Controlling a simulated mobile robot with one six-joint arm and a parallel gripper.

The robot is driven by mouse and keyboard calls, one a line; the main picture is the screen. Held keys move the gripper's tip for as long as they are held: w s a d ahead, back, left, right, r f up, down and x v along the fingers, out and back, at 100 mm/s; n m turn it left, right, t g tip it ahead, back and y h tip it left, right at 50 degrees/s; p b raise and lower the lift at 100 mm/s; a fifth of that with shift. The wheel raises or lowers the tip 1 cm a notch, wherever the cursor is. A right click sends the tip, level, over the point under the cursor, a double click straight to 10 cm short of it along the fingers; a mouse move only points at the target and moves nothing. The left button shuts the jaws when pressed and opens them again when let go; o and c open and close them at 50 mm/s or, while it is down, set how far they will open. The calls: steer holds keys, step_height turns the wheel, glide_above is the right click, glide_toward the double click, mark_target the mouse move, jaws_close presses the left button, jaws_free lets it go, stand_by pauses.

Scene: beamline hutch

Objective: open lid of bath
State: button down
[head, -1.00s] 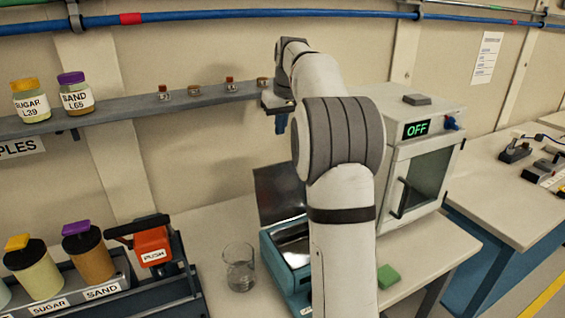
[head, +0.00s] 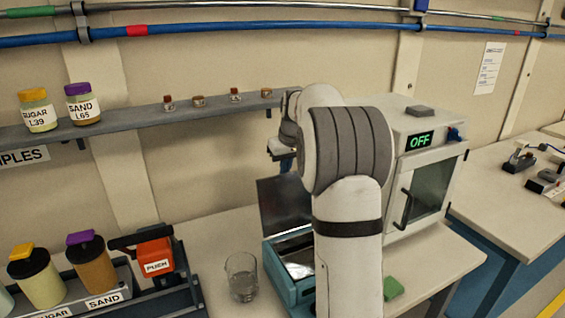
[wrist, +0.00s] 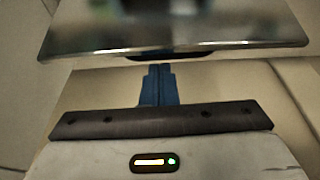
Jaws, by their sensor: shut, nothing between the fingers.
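The bath (head: 278,272) is a teal box on the bench, partly hidden behind my arm. Its lid (head: 283,204) is a dark, shiny plate standing raised at the back of the bath, and the bright inside of the bath shows. In the wrist view, the blue fingers of my gripper (wrist: 158,72) are shut and empty. The lid (wrist: 180,32) spans the top of that view, with a dark handle-like part by the fingertips; I cannot tell whether they touch.
A glass beaker (head: 241,277) stands left of the bath. A white oven (head: 428,175) reading OFF stands to the right, with a green block (head: 393,288) in front. A shelf (head: 135,119) with jars and small vials runs along the wall. A rack (head: 130,300) holds jars at left.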

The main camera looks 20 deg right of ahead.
steer(key=shift+s, duration=0.1)
stand_by(0.3)
steer(key=s+b, duration=0.1)
steer(key=b, duration=0.1)
steer(key=s+r+t+b, duration=0.1)
steer(key=b, duration=0.1)
steer(key=s+t+b, duration=0.1)
steer(key=b, duration=0.2)
steer(key=shift+s+r, duration=0.25)
steer(key=shift+s, duration=0.1)
steer(key=shift+r, duration=0.1)
steer(key=w+r+p, duration=0.2)
steer(key=w, duration=0.2)
steer(key=v, duration=0.8)
steer(key=shift+s, duration=0.45)
